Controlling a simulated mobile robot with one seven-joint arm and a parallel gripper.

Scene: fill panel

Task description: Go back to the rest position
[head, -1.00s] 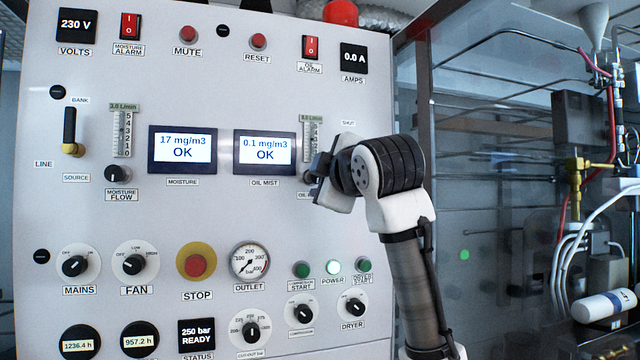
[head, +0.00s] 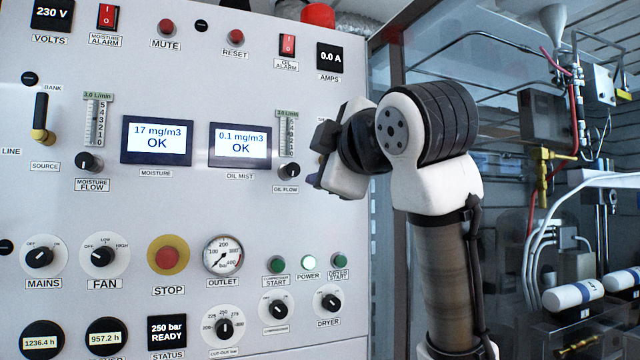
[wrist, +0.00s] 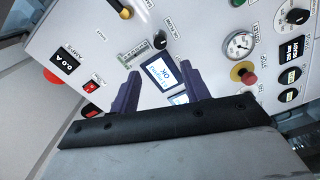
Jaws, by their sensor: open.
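My gripper (head: 320,165) is at the right side of the white fill panel (head: 190,215), just right of the oil flow knob (head: 289,170). In the head view its fingers are mostly hidden behind my wrist. In the wrist view my gripper (wrist: 160,70) has its two dark purple fingers spread apart, with nothing between them. The panel face shows beyond the fingers, with the oil mist display (wrist: 162,72) between them in the picture. The fingers look clear of the knobs.
The panel carries several knobs, switches and buttons, including the red stop button (head: 166,257) and outlet gauge (head: 223,256). At right are pipes, a yellow valve (head: 543,165) and white cylinders (head: 573,295). The panel's right edge is close behind my arm.

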